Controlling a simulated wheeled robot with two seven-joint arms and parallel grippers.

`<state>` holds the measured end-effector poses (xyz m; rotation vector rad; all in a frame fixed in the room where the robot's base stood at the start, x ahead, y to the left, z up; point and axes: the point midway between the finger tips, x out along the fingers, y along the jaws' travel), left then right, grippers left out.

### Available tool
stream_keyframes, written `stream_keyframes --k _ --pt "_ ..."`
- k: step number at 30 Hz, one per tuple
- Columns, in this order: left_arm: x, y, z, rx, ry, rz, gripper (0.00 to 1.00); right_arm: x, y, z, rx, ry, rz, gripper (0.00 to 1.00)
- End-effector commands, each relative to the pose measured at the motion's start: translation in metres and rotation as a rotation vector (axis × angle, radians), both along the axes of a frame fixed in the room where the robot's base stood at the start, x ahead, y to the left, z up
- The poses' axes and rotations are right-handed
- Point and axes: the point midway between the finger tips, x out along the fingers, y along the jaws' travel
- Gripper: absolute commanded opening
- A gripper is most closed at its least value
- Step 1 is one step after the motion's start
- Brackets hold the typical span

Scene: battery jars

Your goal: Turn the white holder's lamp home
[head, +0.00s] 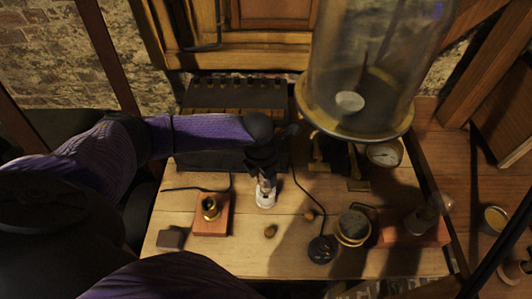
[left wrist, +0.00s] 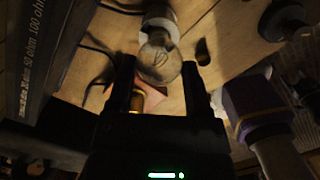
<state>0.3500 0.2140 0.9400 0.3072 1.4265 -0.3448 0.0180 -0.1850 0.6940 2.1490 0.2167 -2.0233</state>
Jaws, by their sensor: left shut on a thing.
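The white holder (head: 265,199) stands on the wooden table, left of centre in the head view. Its lamp is a clear glass bulb (left wrist: 160,62) in the left wrist view, with the white holder (left wrist: 160,20) just beyond it. My left gripper (head: 264,177) comes down over the holder from above, and its fingers (left wrist: 157,72) are on both sides of the bulb, shut on it. The lamp is mostly hidden by the gripper in the head view. How deep the lamp sits in the holder I cannot tell. My right gripper is not in view.
A brass holder on a reddish block (head: 211,222) stands to the left. A black box (head: 230,95) and a glass bell jar (head: 365,60) stand behind. A black round piece (head: 321,250), a brass-rimmed jar (head: 353,228) and another reddish block (head: 400,237) stand to the right.

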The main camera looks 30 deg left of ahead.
Motion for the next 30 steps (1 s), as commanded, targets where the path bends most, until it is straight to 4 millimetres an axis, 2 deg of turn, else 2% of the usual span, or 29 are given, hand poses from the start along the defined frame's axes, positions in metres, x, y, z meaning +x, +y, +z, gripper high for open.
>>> stream_keyframes --k 1,5,6,14,21,24,27,30 --pt "0.000 0.000 0.000 0.000 0.000 0.000 0.70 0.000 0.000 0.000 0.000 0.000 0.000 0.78" --pt "0.000 0.000 0.000 0.000 0.000 0.001 0.98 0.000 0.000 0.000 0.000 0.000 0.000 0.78" --pt "0.000 0.000 0.000 0.000 0.000 0.002 1.00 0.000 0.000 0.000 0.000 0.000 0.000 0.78" --pt "0.000 0.000 0.000 0.000 0.001 0.003 1.00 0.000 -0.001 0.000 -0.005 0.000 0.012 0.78" --pt "-0.006 0.003 0.065 -0.001 -0.003 0.002 1.00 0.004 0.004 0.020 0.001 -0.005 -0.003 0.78" --pt "-0.009 0.004 0.085 0.001 -0.003 0.000 1.00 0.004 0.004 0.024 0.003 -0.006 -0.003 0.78" --pt "-0.010 0.005 0.096 0.000 -0.001 0.002 1.00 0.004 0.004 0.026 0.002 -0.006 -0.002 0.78" --pt "-0.011 0.005 0.099 0.000 0.000 0.002 1.00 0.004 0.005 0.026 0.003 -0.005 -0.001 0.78"
